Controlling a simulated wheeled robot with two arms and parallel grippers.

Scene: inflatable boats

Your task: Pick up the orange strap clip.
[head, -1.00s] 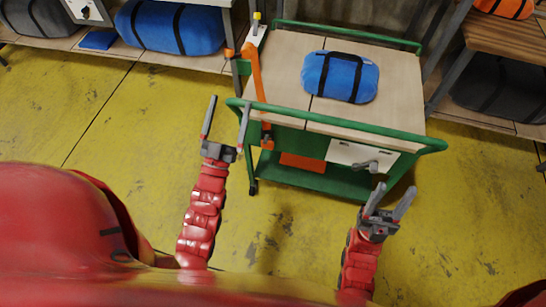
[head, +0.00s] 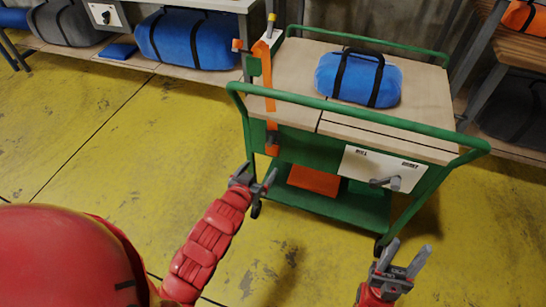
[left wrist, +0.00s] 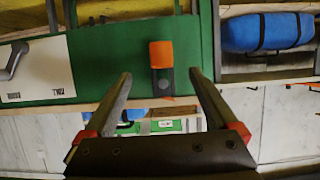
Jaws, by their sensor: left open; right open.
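An orange strap (head: 269,103) hangs down the left end of the green cart. The orange strap clip (head: 272,143) is at its lower end, against the cart's side. In the left wrist view the clip (left wrist: 161,54) shows as an orange block with a dark grey part, beyond and between the fingertips. My left gripper (head: 260,173) is open and empty, just below the clip in the head view and apart from it. It also shows in the left wrist view (left wrist: 158,82). My right gripper (head: 406,250) is open and empty, in front of the cart's right side.
The cart's green rail (head: 350,114) runs above the clip. A blue bag (head: 357,78) lies on the cart top. A white panel (head: 360,172) with a grey handle is right of the clip. Shelves with bags stand behind. Yellow floor (head: 110,150) is clear at left.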

